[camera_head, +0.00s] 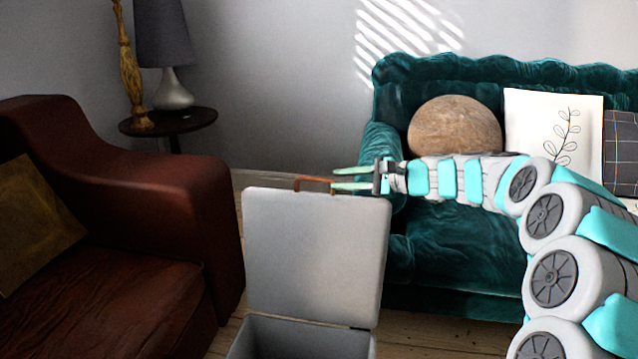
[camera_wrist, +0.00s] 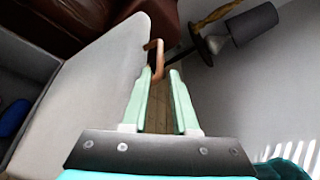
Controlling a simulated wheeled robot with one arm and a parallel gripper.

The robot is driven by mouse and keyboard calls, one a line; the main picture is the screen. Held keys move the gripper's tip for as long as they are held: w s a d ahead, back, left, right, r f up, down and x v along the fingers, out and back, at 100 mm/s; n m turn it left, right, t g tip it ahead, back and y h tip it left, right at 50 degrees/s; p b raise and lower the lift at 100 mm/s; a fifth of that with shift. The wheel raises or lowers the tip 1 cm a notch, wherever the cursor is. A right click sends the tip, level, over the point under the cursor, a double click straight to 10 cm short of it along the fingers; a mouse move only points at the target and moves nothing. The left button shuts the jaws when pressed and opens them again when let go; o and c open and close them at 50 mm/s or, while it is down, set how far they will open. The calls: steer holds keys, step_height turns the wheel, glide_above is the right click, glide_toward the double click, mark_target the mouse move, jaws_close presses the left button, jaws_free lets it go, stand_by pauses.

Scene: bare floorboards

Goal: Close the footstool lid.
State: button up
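The footstool is a pale grey box (camera_head: 300,340) at the bottom centre of the head view. Its lid (camera_head: 315,255) stands raised, about upright, with a copper-coloured handle (camera_head: 313,182) on its top edge. My gripper (camera_head: 336,179) is at the lid's top edge, just right of the handle. In the wrist view the two green fingers (camera_wrist: 162,80) are apart with a gap between them. The handle (camera_wrist: 152,55) lies near the tip of the left finger; I cannot tell whether they touch. The footstool's inside (camera_wrist: 22,90) shows at the left, with something blue in it.
A brown leather sofa (camera_head: 150,200) stands close on the left. A teal sofa (camera_head: 450,245) with a round cushion (camera_head: 455,126) and other pillows is behind and right. A small dark side table (camera_head: 168,123) with a lamp (camera_head: 172,90) stands at the back left.

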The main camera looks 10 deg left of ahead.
mark_target(326, 181)
steer(key=x, duration=0.6)
steer(key=shift+a+f, duration=0.1)
steer(key=shift+a, duration=0.3)
steer(key=shift+c, duration=0.2)
jaws_close()
stand_by(0.9)
